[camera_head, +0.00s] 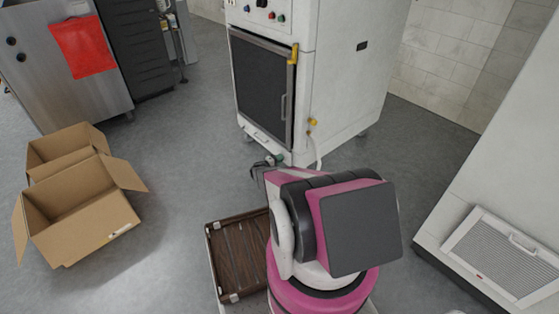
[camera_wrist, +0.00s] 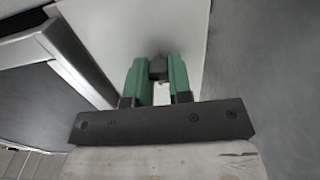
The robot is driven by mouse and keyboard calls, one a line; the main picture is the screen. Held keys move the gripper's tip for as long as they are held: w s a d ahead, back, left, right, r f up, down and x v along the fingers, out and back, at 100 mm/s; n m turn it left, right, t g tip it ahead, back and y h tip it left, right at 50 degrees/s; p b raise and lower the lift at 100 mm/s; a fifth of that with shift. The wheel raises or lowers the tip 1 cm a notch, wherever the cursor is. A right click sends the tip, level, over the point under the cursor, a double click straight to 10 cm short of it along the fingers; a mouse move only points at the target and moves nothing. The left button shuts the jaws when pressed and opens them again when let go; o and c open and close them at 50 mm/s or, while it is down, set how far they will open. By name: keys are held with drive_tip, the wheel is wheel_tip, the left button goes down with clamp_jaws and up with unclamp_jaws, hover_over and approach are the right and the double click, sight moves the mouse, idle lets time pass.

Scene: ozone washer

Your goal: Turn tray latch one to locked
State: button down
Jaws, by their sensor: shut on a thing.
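My gripper (camera_wrist: 157,75) has two green fingers, shut on a small dark knob-like piece (camera_wrist: 158,67) against a pale grey panel in the wrist view. Its shape fits a latch, but the fingers hide its sides and I cannot read its position. In the head view my gripper (camera_head: 274,160) is low at the front of the white washer (camera_head: 345,70), near its bottom edge. The held piece cannot be made out there. The washer's dark door (camera_head: 260,85) looks closed.
A brown slatted tray (camera_head: 238,260) with pale corner clips lies left of my arm. Open cardboard boxes (camera_head: 80,210) stand on the floor at left. A white unit with a grille (camera_head: 505,255) stands at right. Grey floor between is clear.

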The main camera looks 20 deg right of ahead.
idle(0.3)
drive_tip(key=c, duration=1)
unclamp_jaws()
drive_tip(key=shift+c, duration=0.2)
drive_tip(key=shift+a, duration=0.15)
